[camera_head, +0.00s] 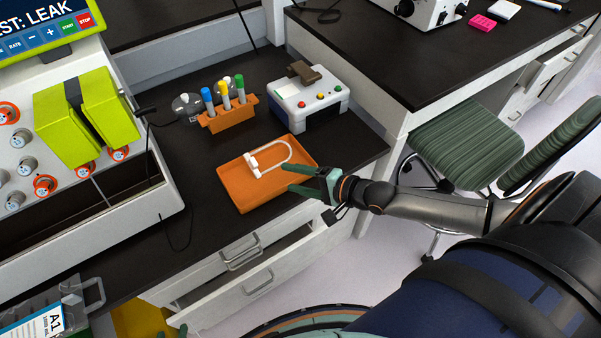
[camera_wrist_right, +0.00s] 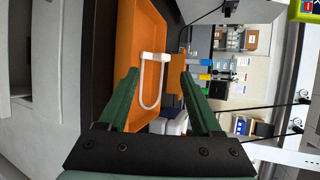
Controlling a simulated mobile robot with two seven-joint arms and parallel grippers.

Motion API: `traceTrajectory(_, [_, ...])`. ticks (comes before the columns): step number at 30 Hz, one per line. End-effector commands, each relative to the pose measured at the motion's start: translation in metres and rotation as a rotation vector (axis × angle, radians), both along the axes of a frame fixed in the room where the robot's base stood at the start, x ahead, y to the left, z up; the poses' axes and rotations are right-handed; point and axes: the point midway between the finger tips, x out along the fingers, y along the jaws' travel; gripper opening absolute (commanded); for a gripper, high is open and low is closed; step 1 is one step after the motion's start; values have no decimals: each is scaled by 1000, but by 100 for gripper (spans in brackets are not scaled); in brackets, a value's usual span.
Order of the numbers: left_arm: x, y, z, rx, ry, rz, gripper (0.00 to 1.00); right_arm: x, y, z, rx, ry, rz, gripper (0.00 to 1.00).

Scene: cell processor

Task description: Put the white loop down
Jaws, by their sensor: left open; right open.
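The white loop (camera_head: 288,148), a U-shaped tube with a white bar at its ends, lies in the orange tray (camera_head: 247,198) on the dark bench. My right gripper (camera_head: 287,178) is open beside the loop, at the tray's right side. In the right wrist view the loop (camera_wrist_right: 142,92) shows between and beyond the two green fingers of the right gripper (camera_wrist_right: 158,78), with clear gaps beside it. My left gripper (camera_head: 172,332) shows only as green tips at the bottom edge, apart from the tray; most of it is hidden.
Behind the tray stand an orange rack (camera_head: 228,117) with several coloured-cap tubes and a white device (camera_head: 309,103) with buttons. A large white machine (camera_head: 120,175) with lime clamps is at left. An open drawer (camera_head: 270,270) sits below the bench's front edge.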

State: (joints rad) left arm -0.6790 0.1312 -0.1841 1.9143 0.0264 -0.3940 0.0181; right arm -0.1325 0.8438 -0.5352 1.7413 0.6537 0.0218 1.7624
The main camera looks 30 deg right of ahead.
Motion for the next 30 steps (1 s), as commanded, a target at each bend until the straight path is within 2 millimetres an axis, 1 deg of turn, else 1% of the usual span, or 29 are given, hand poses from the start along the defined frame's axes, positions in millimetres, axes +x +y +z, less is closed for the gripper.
traceTrajectory(1, [0,0,1,0,0,0,50,-5,-2,2,-1,1,2,66])
traceTrajectory(6, [0,0,2,0,0,0,50,-13,-5,5,-6,-4,4,66])
traceTrajectory(8, [0,0,2,0,0,0,50,-17,-2,3,-28,-12,14,66])
traceTrajectory(11, [0,0,2,0,0,0,50,-28,11,-7,-123,-49,54,66])
traceTrajectory(14, [0,0,2,0,0,0,50,-45,31,-23,-296,-114,122,66])
traceTrajectory(15, [0,0,2,0,0,0,50,-53,39,-29,-381,-142,153,66])
traceTrajectory(18, [0,0,2,0,0,0,50,-73,54,-45,-606,-207,235,66])
traceTrajectory(20, [0,0,2,0,0,0,50,-86,60,-54,-744,-236,288,66])
traceTrajectory(24, [0,0,2,0,0,0,50,-115,66,-73,-1047,-272,424,66])
traceTrajectory(27, [0,0,2,0,0,0,50,-133,65,-84,-1219,-276,522,66])
traceTrajectory(30, [0,0,2,0,0,0,50,-146,64,-91,-1334,-274,599,66])
